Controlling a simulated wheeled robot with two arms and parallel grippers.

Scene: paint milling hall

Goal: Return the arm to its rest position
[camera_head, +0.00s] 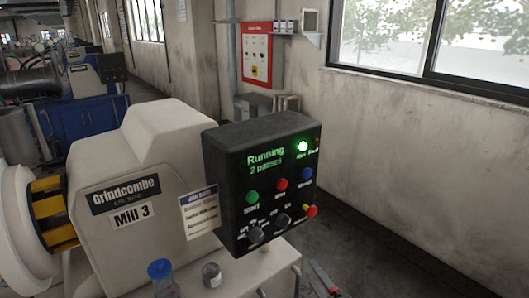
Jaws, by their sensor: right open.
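My right gripper (325,278) shows only in small part at the bottom edge, low and to the right of the control box and the bench top. It is open, and I see nothing between its fingers. It is apart from the control box (228,190), whose screen reads "Running 2 passes" with a green lamp lit. The rest of my right arm is mostly out of view. My left gripper is not in view.
The cream mill (155,155), labelled "Mill 3", fills the left. A blue-capped jar (162,282) and a small grey container (211,276) stand in front of the box. A job card (199,214) is on the mill. Open floor (370,255) lies right, before the wall.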

